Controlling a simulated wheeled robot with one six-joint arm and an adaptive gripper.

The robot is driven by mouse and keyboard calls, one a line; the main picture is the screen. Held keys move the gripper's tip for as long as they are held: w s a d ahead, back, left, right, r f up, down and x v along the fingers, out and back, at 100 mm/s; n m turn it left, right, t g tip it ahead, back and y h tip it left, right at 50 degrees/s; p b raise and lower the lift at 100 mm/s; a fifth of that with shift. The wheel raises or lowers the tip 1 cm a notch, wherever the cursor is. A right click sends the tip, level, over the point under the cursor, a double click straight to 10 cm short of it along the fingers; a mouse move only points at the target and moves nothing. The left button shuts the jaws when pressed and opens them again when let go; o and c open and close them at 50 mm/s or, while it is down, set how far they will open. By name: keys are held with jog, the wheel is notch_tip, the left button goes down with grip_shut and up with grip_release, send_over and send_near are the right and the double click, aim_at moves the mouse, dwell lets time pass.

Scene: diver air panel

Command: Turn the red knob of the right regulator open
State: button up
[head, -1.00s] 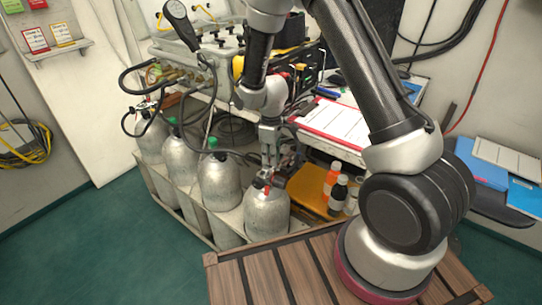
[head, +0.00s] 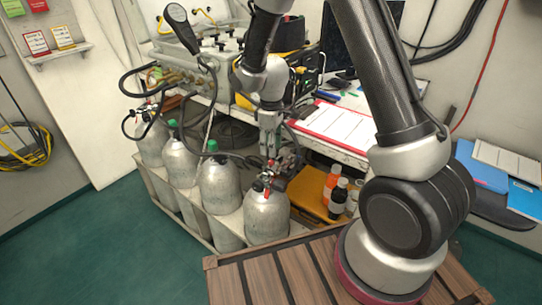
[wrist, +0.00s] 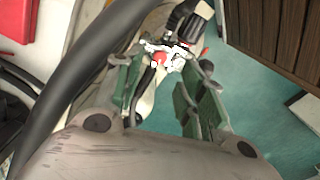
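The right regulator (head: 268,179) sits on top of the rightmost silver tank (head: 266,216). Red parts show on it in the head view. In the wrist view its red knob (wrist: 160,59) shows ahead of my fingertips, between their lines, with white and black regulator parts beside it. My gripper (head: 272,152) points down just above the regulator. In the wrist view my gripper (wrist: 165,72) has its two green-padded fingers apart, with nothing held between them. I cannot tell the exact distance from the fingertips to the knob.
Several other silver tanks (head: 219,186) stand in a row to the left in a rack. A black hose (wrist: 85,70) crosses close to my gripper in the wrist view. Bottles (head: 338,197) stand on an orange tray to the right. A clipboard (head: 335,125) lies on the bench.

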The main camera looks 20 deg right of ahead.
aim_at(272, 162)
notch_tip(272, 162, up, 6)
jog(key=shift+f, duration=0.1)
dwell(0.4)
jog(key=s+d+r+m+t, duration=0.2)
jog(key=s+d+r+m, duration=0.3)
jog(key=s+r, duration=0.6)
jog(key=s+d+r+m+t, duration=0.2)
jog(key=s+d+r+m, duration=0.3)
jog(key=s+d+r, duration=0.4)
jog(key=s+r, duration=0.2)
jog(key=s, duration=0.4)
jog(key=shift+s+d+r+m, duration=0.15)
jog(key=shift+s+d+m, duration=0.15)
jog(key=shift+s+d, duration=0.1)
